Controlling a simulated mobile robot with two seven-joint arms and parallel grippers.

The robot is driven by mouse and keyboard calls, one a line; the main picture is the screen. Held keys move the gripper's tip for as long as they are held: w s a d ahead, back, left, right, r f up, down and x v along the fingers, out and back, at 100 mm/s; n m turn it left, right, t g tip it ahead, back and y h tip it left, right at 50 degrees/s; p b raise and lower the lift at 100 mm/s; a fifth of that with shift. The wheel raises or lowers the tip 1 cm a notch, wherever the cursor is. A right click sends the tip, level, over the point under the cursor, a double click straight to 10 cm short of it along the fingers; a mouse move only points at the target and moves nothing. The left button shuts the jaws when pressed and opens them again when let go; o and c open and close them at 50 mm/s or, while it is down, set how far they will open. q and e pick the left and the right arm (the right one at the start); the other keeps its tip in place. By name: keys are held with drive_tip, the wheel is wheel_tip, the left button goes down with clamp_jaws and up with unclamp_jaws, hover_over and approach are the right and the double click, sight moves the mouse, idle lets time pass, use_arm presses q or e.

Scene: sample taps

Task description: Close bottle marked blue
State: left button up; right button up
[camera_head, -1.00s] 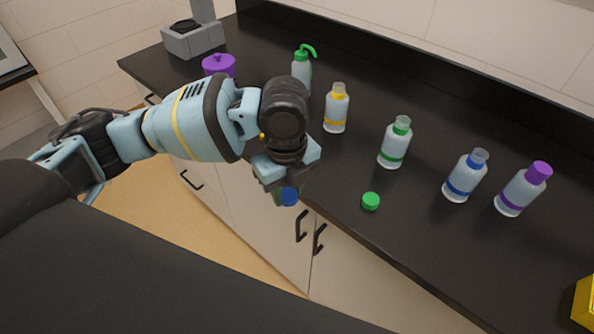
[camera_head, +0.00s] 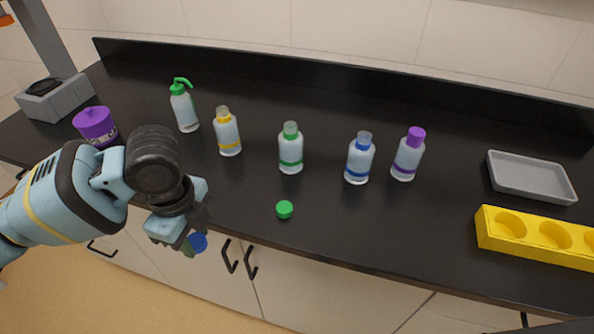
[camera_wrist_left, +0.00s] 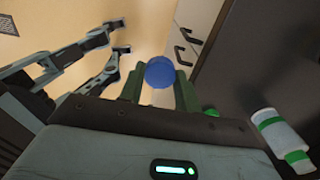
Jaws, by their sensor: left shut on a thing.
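The bottle marked blue (camera_head: 359,161) stands upright on the black counter, with a blue band and a blue neck that looks uncapped. My left gripper (camera_head: 194,238) is shut on a blue cap (camera_head: 198,243), held in front of the counter's front edge, left of the bottle and well apart from it. In the left wrist view the blue cap (camera_wrist_left: 160,72) sits between the two green fingertips.
On the counter (camera_head: 340,230) stand a purple-capped bottle (camera_head: 408,154), a green-marked bottle (camera_head: 290,150), a yellow-marked bottle (camera_head: 227,134) and a spray bottle (camera_head: 184,108). A loose green cap (camera_head: 284,209) lies near the front edge. A grey tray (camera_head: 530,176) and yellow rack (camera_head: 535,236) are at right.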

use_arm(q)
drive_tip(key=n, duration=0.3)
drive_tip(key=a+n, duration=0.1)
drive_tip(key=n, duration=0.2)
drive_tip(key=shift+s+a, duration=0.1)
drive_tip(key=shift+a, duration=0.05)
drive_tip(key=a+n, duration=0.1)
drive_tip(key=n, duration=0.4)
drive_tip(key=a+n, duration=0.1)
drive_tip(key=n, duration=0.4)
drive_tip(key=a+n, duration=0.1)
drive_tip(key=n, duration=0.4)
drive_tip(key=shift+s+a+r+n, duration=0.2)
drive_tip(key=shift+s+r+n, duration=0.1)
drive_tip(key=shift+n, duration=0.1)
drive_tip(key=shift+d, duration=0.15)
